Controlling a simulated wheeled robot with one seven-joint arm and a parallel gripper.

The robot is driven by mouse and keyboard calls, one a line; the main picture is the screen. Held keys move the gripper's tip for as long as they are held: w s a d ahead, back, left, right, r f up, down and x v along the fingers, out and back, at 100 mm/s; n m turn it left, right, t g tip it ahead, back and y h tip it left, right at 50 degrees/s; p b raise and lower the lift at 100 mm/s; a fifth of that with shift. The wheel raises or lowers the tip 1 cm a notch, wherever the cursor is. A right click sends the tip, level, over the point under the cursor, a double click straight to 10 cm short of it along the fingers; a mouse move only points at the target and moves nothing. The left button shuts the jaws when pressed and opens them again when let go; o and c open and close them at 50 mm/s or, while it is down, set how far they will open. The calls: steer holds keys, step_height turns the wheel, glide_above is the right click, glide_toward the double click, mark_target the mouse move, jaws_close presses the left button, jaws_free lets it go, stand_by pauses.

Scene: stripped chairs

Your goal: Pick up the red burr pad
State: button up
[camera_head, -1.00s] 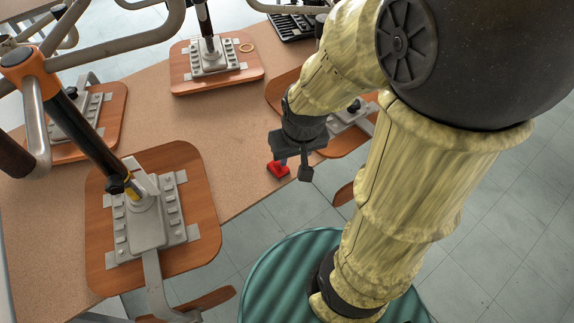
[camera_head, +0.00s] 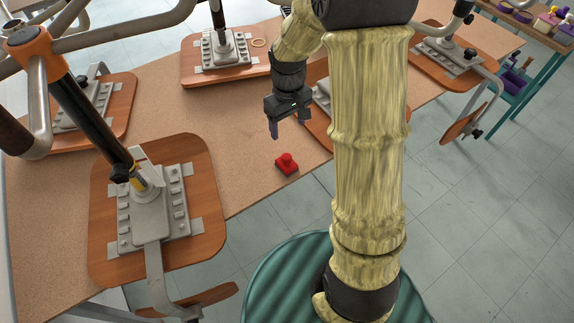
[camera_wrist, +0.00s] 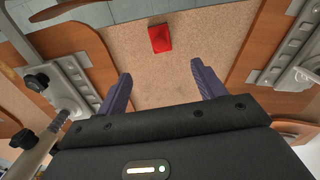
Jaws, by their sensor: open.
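The red burr pad (camera_head: 287,163) is a small red block with a raised knob. It lies on the brown tabletop near its front edge. My gripper (camera_head: 288,130) is above the table, a little behind the pad in the head view, and does not touch it. In the wrist view the pad (camera_wrist: 160,38) lies beyond the fingertips, near the top of the picture. The two purple fingers of my gripper (camera_wrist: 161,80) are spread apart with nothing between them.
Upturned chairs rest on the table (camera_head: 262,185): a near-left wooden seat (camera_head: 105,250), one at the back (camera_head: 190,65), and others beside. Metal tubes cross the upper left. Bare tabletop surrounds the pad.

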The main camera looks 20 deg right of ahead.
mark_target(286, 156)
steer(key=shift+w, duration=0.1)
step_height(286, 156, down, 12)
steer(key=shift+p, duration=0.4)
steer(key=shift+f, duration=0.15)
steer(key=shift+f, duration=0.1)
stand_by(0.3)
steer(key=shift+w+a+f+p, duration=0.1)
steer(key=shift+w+f+p, duration=0.15)
steer(key=shift+f, duration=1)
steer(key=shift+w+f+p, duration=0.1)
steer(key=shift+f+p, duration=0.2)
steer(key=shift+f, duration=0.95)
steer(key=shift+c, duration=0.4)
steer(key=c, duration=1)
